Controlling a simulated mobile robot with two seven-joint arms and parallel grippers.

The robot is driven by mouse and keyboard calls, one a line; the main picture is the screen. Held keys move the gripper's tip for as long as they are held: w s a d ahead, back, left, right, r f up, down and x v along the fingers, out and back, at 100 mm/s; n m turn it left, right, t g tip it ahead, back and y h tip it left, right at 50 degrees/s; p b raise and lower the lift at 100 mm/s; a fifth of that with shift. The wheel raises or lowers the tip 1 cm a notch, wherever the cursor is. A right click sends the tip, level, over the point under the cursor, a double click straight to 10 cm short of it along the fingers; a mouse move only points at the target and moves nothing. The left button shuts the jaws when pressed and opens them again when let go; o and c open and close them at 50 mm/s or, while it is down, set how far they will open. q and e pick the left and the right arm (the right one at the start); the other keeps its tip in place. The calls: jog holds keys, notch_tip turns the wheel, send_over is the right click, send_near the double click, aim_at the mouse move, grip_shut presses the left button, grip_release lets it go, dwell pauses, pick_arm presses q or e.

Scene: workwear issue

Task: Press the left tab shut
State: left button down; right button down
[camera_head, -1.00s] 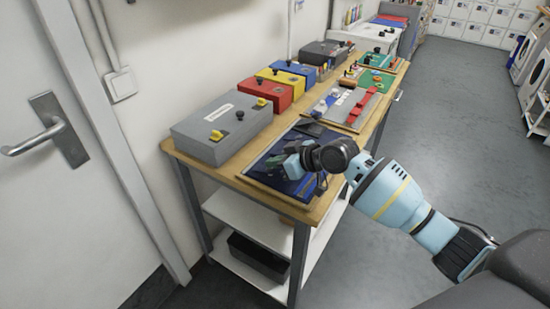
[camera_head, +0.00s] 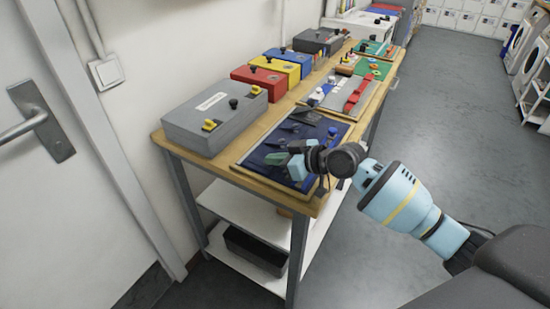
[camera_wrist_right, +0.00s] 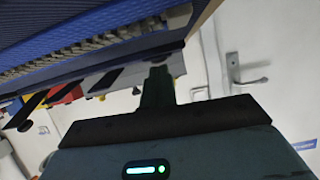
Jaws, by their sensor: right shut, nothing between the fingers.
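A dark blue fabric board (camera_head: 262,140) lies at the near end of the wooden table. Dark tabs (camera_head: 308,117) show on its far part; I cannot tell which is the left tab or how each is fastened. My right gripper (camera_head: 281,158) is shut and empty, over the near part of the board, and hides some of it. In the right wrist view, the gripper's dark finger (camera_wrist_right: 157,88) is below the edge of blue fabric (camera_wrist_right: 95,32), with black strips (camera_wrist_right: 28,111) to its left. I cannot tell whether they touch. My left gripper is not in view.
A grey box (camera_head: 217,118) with yellow and black knobs stands left of the board. Red (camera_head: 262,88), yellow and blue boxes stand behind it. A grey panel with red strips (camera_head: 358,100) lies beyond the board. The floor right of the table is clear.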

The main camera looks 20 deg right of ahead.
jog(key=shift+f, duration=0.1)
